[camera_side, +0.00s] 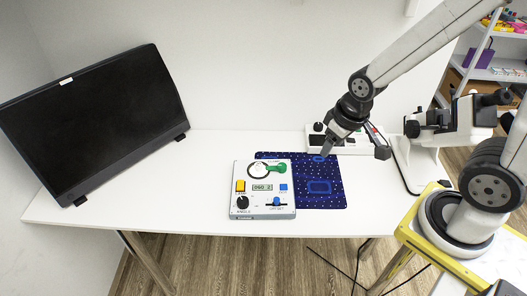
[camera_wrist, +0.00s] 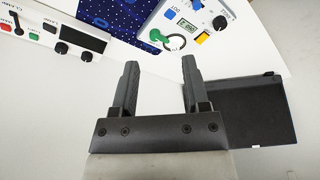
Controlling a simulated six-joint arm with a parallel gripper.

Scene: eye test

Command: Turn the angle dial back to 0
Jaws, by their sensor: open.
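A light grey control box (camera_side: 270,213) stands on the table's front middle, and shows upside down in the wrist view (camera_wrist: 209,10). The black angle dial (camera_side: 242,203) is at its front left corner; it also shows in the wrist view (camera_wrist: 220,22). Its pointer direction is too small to tell. A small display (camera_side: 262,188) shows digits that look like 060 and one more. My gripper (camera_side: 355,151) is open and empty, above the table to the right of and behind the box. In the wrist view its two fingers (camera_wrist: 159,64) are wide apart, with nothing between them.
The box also bears a yellow button (camera_side: 240,186), blue button (camera_side: 283,187), blue slider (camera_side: 277,202) and green lever (camera_side: 276,168). A dark blue mat (camera_side: 330,172) lies beside it. Another knobbed box (camera_side: 316,140) and a microscope (camera_side: 425,150) stand right; a monitor (camera_side: 95,120) stands left.

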